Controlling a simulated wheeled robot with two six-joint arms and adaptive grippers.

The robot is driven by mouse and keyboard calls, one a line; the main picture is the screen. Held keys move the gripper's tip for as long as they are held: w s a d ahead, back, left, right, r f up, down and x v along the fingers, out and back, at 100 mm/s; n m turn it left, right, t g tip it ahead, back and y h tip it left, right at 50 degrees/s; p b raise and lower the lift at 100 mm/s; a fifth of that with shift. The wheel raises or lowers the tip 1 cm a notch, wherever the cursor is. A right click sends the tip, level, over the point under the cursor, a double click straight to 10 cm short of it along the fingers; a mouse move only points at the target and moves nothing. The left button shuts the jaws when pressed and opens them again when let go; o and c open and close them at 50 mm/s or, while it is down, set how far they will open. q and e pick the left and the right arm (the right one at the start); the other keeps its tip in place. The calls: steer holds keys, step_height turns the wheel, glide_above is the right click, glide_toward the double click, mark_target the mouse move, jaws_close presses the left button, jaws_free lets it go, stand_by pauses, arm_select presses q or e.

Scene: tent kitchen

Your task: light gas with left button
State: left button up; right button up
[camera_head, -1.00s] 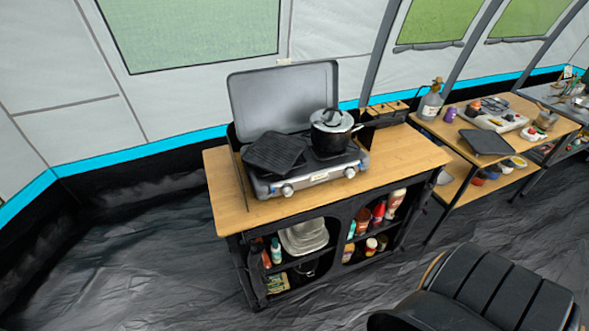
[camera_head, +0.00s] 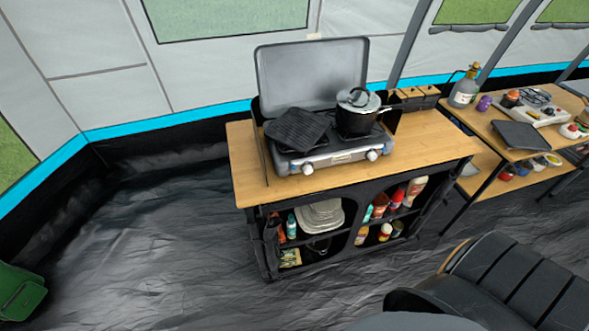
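A grey two-burner gas stove (camera_head: 330,158) with its lid (camera_head: 311,73) raised stands on a wooden-topped cabinet (camera_head: 437,135). Two round knobs are on its front: the left knob (camera_head: 307,168) and the right knob (camera_head: 371,155). A black ridged griddle (camera_head: 297,128) lies tilted over the left burner. A black pot with a lid (camera_head: 357,113) stands on the right burner. No flame shows. Neither of my grippers is in view.
A second table (camera_head: 488,118) at the right holds a bottle (camera_head: 464,88), a dark tray (camera_head: 520,136) and small items. A black padded seat (camera_head: 520,280) is at the lower right. A green object (camera_head: 20,292) sits at the lower left. The dark floor (camera_head: 150,240) left of the cabinet is clear.

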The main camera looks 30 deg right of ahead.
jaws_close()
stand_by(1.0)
